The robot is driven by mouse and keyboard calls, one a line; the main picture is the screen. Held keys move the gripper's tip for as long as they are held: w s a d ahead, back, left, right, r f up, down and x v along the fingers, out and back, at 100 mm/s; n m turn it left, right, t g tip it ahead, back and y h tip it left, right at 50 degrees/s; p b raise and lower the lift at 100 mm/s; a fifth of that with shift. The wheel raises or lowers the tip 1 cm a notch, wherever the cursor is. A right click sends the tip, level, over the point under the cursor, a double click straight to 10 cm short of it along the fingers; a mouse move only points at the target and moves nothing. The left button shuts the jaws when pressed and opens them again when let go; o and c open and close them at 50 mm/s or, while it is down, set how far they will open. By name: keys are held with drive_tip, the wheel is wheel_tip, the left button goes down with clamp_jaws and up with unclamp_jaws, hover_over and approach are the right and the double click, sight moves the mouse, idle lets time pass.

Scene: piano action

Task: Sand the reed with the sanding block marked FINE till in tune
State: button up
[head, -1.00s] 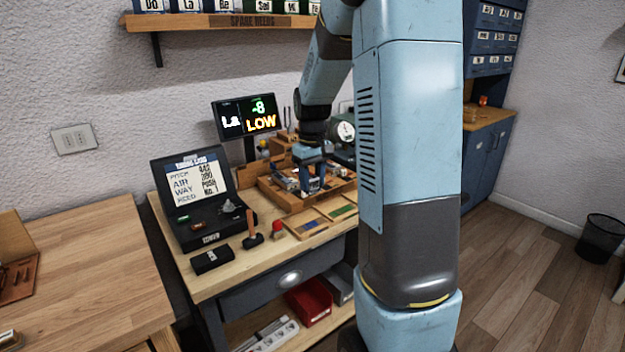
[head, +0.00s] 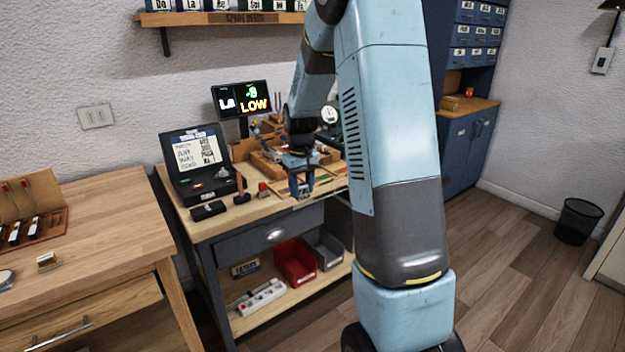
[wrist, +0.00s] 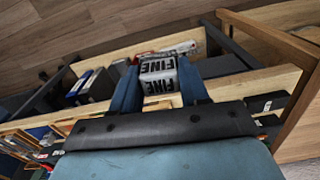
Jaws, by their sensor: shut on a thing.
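My gripper (head: 300,191) is at the front edge of the workbench in the head view. In the wrist view my gripper (wrist: 160,85) is shut on the sanding block (wrist: 158,72), a pale block with FINE in black letters on two faces. The block is held clear of the bench, with the floor and lower shelf behind it. The tuner display (head: 241,99) reads "La" and "LOW" in orange, with a small green negative number. I cannot make out the reed.
The wooden workbench (head: 215,229) carries an open black case (head: 184,192), a small black box (head: 208,210) and a wooden tray (head: 262,166). Red (head: 295,262) and grey (head: 323,248) bins sit below. A second table (head: 105,215) stands left.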

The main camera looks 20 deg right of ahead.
drive_tip(key=w+a+f, duration=0.3)
drive_tip(key=w+f, duration=0.1)
drive_tip(key=f, duration=0.3)
drive_tip(key=w+a+f+m, duration=0.1)
drive_tip(key=w+a+f, duration=0.3)
drive_tip(key=f, duration=0.4)
drive_tip(key=shift+f, duration=0.3)
drive_tip(key=shift+w, duration=0.15)
